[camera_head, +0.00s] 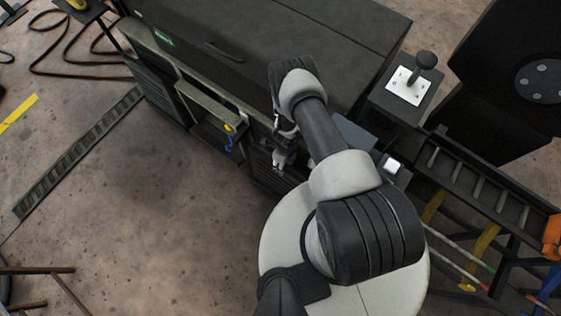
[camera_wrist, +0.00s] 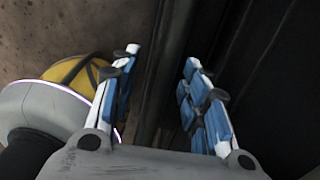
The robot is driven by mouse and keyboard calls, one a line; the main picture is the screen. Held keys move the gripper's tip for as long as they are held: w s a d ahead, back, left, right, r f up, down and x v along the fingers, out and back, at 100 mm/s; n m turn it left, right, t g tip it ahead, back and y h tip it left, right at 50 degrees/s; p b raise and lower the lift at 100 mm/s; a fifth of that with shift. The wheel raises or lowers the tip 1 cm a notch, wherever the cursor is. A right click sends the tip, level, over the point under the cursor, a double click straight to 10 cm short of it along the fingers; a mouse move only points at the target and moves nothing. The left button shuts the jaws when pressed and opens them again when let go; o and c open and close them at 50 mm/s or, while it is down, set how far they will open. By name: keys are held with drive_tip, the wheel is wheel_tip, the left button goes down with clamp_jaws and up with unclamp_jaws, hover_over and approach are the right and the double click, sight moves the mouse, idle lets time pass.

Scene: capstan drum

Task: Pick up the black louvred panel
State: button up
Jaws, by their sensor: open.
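Two dark slatted faces show on the front of the long black cabinet (camera_head: 290,30) in the head view. One louvred panel (camera_head: 158,88) is at the cabinet's left end. The other louvred panel (camera_head: 266,172) is low at the right, partly hidden by my arm. My gripper (camera_head: 281,158) points down in front of that right one. In the wrist view my gripper (camera_wrist: 162,92) is open, with blue-padded fingers apart. A dark upright edge (camera_wrist: 160,75) lies between or beyond the fingers; I cannot tell which. No contact is clear.
A shelf recess with a blue hook-like item (camera_head: 229,145) is left of my gripper. A lever box (camera_head: 408,85) and a black ladder-like rack (camera_head: 480,185) stand at the right. A slatted strip (camera_head: 80,150) lies on the floor. Floor at the left is mostly open.

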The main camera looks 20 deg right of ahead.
wheel_tip(320, 180, down, 4)
drive_tip(key=shift+r+b, duration=0.15)
drive_tip(key=shift+b, duration=0.95)
drive_tip(key=shift+c, duration=0.2)
clamp_jaws()
drive_tip(key=shift+r, duration=0.1)
